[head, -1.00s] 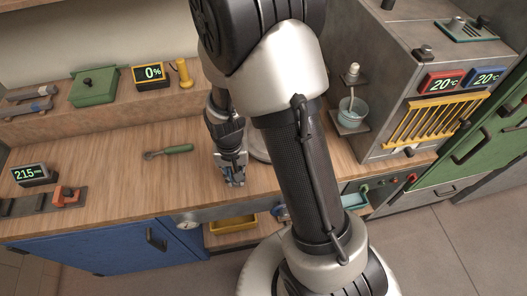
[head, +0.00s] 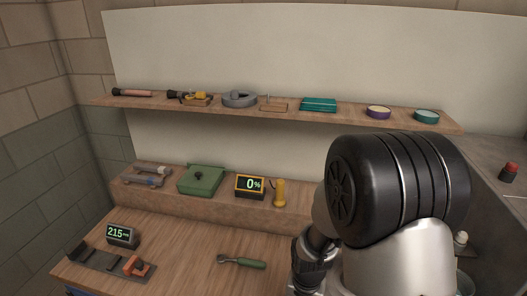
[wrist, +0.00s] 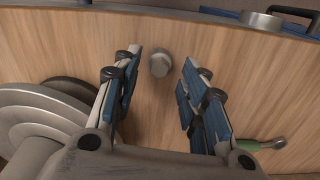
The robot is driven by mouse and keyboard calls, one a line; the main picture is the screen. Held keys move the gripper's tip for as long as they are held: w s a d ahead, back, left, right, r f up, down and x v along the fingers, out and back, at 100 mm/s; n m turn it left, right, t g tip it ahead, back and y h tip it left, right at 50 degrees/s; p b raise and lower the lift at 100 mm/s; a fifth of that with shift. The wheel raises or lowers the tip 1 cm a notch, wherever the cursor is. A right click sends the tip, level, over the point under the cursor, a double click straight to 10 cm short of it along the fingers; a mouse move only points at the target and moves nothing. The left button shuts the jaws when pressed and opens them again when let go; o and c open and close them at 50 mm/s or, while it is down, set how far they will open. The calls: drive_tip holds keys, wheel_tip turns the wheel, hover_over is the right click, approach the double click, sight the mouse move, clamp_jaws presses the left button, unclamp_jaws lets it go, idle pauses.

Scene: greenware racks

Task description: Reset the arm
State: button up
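My gripper (wrist: 163,70) is open in the wrist view, with its two blue-padded fingers apart and nothing held between them. It points down over the wooden bench (wrist: 230,85). A small grey metal knob-like piece (wrist: 159,63) shows between the fingertips; I cannot tell how far below them it is. In the head view my arm stands bent at the lower right, and its elbow and upper link hide part of the bench. The fingers do not show there.
Grey stepped discs (wrist: 40,115) lie close on the gripper's left in the wrist view. A green-handled tool (head: 241,262) lies on the bench. A green box (head: 201,180), display (head: 250,186) and yellow cylinder (head: 279,193) stand on the raised ledge. A loaded shelf (head: 215,108) runs above.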

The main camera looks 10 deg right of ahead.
wheel_tip(320, 180, up, 10)
drive_tip(key=n+t, duration=0.1)
drive_tip(key=s+r+n+t, duration=0.3)
drive_tip(key=s+r+n, duration=0.1)
drive_tip(key=s+r, duration=1.1)
drive_tip(key=shift+r+t, duration=0.3)
drive_tip(key=shift+r, duration=0.5)
drive_tip(key=shift+o, duration=0.3)
